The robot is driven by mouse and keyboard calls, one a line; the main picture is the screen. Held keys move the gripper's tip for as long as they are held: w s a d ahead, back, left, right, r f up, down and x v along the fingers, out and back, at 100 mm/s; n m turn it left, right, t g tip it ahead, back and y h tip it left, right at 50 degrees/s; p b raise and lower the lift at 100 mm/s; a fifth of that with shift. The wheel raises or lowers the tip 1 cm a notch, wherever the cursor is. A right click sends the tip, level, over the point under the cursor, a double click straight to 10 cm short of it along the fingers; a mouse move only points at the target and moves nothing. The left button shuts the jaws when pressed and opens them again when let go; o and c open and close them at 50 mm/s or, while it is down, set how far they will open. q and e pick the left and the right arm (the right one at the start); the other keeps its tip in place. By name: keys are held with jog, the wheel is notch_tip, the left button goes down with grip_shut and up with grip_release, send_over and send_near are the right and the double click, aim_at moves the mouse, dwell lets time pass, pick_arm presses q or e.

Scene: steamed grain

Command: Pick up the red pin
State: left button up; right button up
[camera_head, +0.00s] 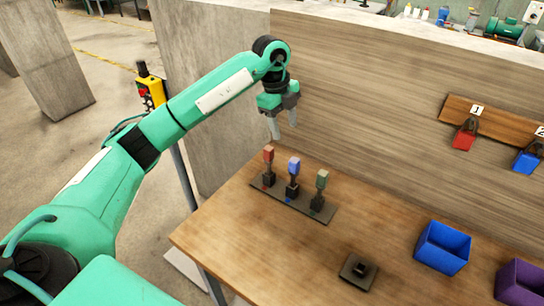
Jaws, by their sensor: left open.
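The red pin (268,156) stands upright at the left end of a dark rack (305,207) on the wooden table. A blue pin (294,167) stands in the middle of the rack and a green pin (321,181) at its right end. My left gripper (283,131) is open and empty, its fingers pointing down. In the picture it is just above the red pin, apart from it. My right gripper is not in view.
A small dark block (359,270) sits near the table front. A blue bin (442,246) and a purple bin (520,284) stand at the right. A wooden board (495,121) on the back panel holds red and blue clips.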

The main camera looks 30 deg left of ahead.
pick_arm(q)
notch_tip(320, 180, up, 2)
jog(key=n+y, duration=0.2)
send_over(269, 148)
notch_tip(269, 148, down, 8)
jog(key=p, duration=0.2)
jog(key=shift+a+r+p, duration=0.1)
jog(key=shift+a+p, duration=0.05)
jog(key=shift+p, duration=0.15)
jog(key=shift+f+p, duration=0.4)
notch_tip(269, 148, down, 4)
jog(key=shift+f+p, duration=0.1)
jog(key=shift+p, duration=1.05)
jog(key=shift+f, duration=0.25)
grip_shut()
jog(key=shift+r, duration=0.1)
